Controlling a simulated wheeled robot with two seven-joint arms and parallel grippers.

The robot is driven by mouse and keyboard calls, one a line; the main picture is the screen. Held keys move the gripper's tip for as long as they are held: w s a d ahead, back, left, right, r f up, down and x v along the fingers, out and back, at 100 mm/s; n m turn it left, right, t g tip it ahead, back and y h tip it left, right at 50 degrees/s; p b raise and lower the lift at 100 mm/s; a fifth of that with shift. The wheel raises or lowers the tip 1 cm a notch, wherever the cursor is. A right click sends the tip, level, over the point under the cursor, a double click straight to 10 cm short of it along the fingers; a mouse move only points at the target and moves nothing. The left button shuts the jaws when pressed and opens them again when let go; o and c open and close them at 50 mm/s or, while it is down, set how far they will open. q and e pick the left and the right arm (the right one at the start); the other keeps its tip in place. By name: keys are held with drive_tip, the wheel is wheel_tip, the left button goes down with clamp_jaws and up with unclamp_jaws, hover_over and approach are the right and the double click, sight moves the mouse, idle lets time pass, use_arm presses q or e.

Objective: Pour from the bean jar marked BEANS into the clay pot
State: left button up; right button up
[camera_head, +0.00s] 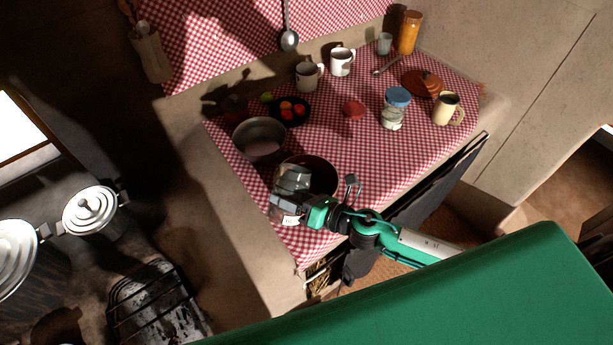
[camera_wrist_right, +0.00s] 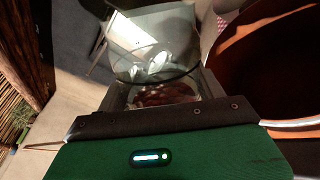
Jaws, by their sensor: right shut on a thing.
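The bean jar (camera_head: 293,178) is clear glass and sits at the near left of the checked cloth. My right gripper (camera_head: 287,205) is shut on it. In the right wrist view the jar (camera_wrist_right: 152,40) lies between the fingers (camera_wrist_right: 160,95), with dark red beans visible low inside. A pale label shows near the gripper in the head view, but I cannot read it. The clay pot (camera_head: 325,176) is brown with a dark inside, right behind the jar. In the right wrist view the pot (camera_wrist_right: 270,70) is at the right, its mouth open, beside the jar. My left gripper is out of view.
A grey metal bowl (camera_head: 260,138) stands behind the pot, near a dark plate (camera_head: 289,116) of red and orange fruit. A blue-lidded jar (camera_head: 394,110), a yellowish mug (camera_head: 446,109) and a brown lid (camera_head: 421,83) stand farther right. Checked cloth (camera_head: 390,155) is clear right of the pot.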

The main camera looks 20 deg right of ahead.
sight(308, 184)
drive_tip(key=shift+f+m+p, duration=0.15)
drive_tip(key=shift+m+p, duration=0.15)
drive_tip(key=shift+m, duration=0.8)
idle(0.3)
drive_tip(key=shift+s+a+r+m+g+p, duration=0.1)
drive_tip(key=shift+r+m+g+p, duration=0.2)
drive_tip(key=shift+r+m+p, duration=0.45)
idle(0.3)
drive_tip(key=shift+f+m+p, duration=0.3)
drive_tip(key=shift+m+p, duration=0.05)
drive_tip(key=shift+m, duration=0.4)
idle(0.4)
drive_tip(key=shift+w+d+f+m+y, duration=0.2)
drive_tip(key=shift+w+d+m+y, duration=0.1)
drive_tip(key=shift+w+d+m, duration=0.45)
idle(0.4)
drive_tip(key=shift+w+f+m+g+p, duration=0.15)
drive_tip(key=shift+m+g+p, duration=0.25)
drive_tip(key=shift+m, duration=0.35)
idle(0.3)
drive_tip(key=shift+w+d+r+m+y+p, duration=0.15)
drive_tip(key=shift+w+d+r+m+p, duration=0.15)
drive_tip(key=shift+r+m+p, duration=0.35)
drive_tip(key=shift+w+d+r+m+y+p, duration=0.15)
drive_tip(key=shift+w+d+r+m+p, duration=0.15)
drive_tip(key=shift+m+p, duration=0.65)
idle(0.6)
